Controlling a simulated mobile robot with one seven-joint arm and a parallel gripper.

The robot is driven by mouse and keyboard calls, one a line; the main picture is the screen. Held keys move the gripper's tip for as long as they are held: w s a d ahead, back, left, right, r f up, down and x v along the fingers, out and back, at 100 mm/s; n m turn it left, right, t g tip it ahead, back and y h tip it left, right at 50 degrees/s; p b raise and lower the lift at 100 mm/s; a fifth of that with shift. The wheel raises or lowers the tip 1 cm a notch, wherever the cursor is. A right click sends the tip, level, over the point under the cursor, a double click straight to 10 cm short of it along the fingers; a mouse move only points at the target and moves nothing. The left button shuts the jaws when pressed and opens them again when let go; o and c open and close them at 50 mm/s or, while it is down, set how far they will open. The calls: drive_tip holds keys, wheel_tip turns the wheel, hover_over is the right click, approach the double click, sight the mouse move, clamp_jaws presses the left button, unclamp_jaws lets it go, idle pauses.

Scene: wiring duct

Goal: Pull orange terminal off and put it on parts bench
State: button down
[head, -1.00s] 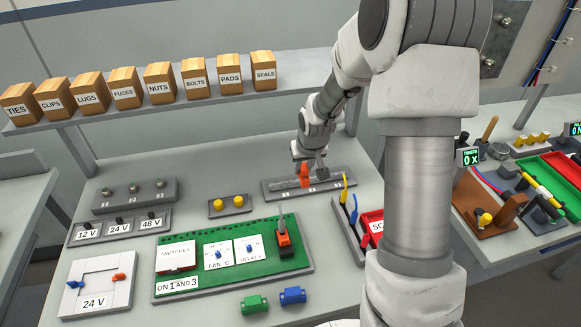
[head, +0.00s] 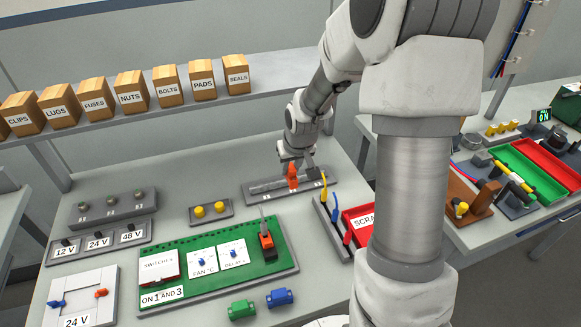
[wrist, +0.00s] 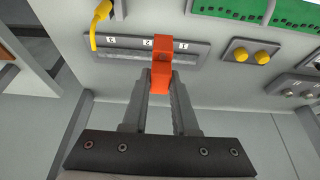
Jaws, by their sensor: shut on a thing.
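The orange terminal (head: 292,176) is between the fingers of my gripper (head: 293,163), over the grey rail strip (head: 262,190) at the back of the bench. In the wrist view, my gripper (wrist: 160,88) is shut on the orange terminal (wrist: 161,68). The terminal overlaps the front of the rail strip (wrist: 205,62) near the label 2. I cannot tell whether it still touches the rail.
A green board (head: 200,284) with an orange-and-black piece (head: 267,243) lies in front. Yellow buttons (head: 210,210) are left of the rail. Upright cables (head: 323,187) and a red scrap bin (head: 357,214) are to the right. A shelf of labelled boxes (head: 130,92) hangs behind.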

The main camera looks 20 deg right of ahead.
drive_tip(key=shift+r+p, duration=0.95)
drive_tip(key=shift+r, duration=0.55)
